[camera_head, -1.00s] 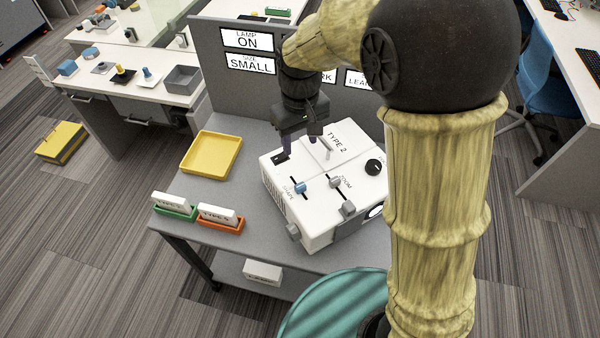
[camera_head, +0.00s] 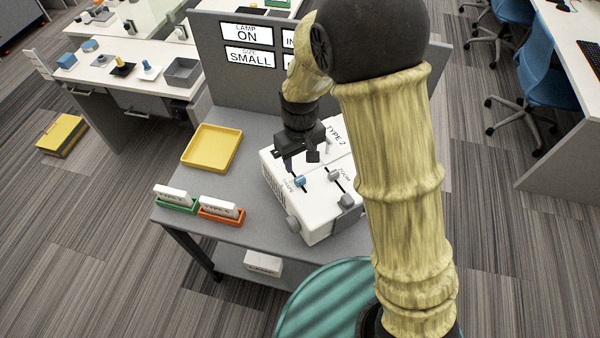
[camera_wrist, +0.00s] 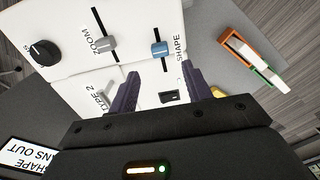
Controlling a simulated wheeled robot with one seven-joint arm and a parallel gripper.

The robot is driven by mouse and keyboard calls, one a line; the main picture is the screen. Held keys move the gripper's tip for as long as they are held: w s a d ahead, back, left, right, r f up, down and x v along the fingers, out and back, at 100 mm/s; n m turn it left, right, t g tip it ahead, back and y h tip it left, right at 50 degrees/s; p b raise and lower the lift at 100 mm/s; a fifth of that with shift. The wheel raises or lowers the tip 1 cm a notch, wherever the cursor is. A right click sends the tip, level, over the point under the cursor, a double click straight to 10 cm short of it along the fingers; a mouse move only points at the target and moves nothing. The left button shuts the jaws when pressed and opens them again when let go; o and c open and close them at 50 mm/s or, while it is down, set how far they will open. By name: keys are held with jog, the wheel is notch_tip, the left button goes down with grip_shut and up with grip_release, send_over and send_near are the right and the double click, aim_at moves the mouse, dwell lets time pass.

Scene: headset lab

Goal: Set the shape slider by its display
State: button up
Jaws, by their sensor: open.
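The white machine (camera_head: 318,222) stands on the grey table, with "TYPE 2", "ZOOM" and "SHAPE" printed on its top. The shape slider has a blue knob (camera_head: 299,181) in a dark slot; the knob also shows in the wrist view (camera_wrist: 159,48). My gripper (camera_head: 301,164) is open and empty, above the machine just behind the blue knob. In the wrist view its two dark fingers (camera_wrist: 168,91) stand apart, with the blue knob beyond their tips and not between them. A sign reading "SHAPE ... ANS OUT" (camera_wrist: 38,158) is partly cut off in the wrist view.
The grey zoom knob (camera_head: 333,175) is right of the blue knob. A yellow tray (camera_head: 236,155), a green holder (camera_head: 176,208) and an orange holder (camera_head: 222,222) with white cards are at left. Signs read "LAMP ON" (camera_head: 246,33) and "SIZE SMALL" (camera_head: 248,58). My arm hides the machine's right side.

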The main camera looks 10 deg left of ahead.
aim_at(300, 178)
notch_tip(300, 178, down, 8)
jog(key=shift+f+p, duration=0.1)
jog(key=shift+p, duration=0.65)
jog(key=shift+c, duration=0.4)
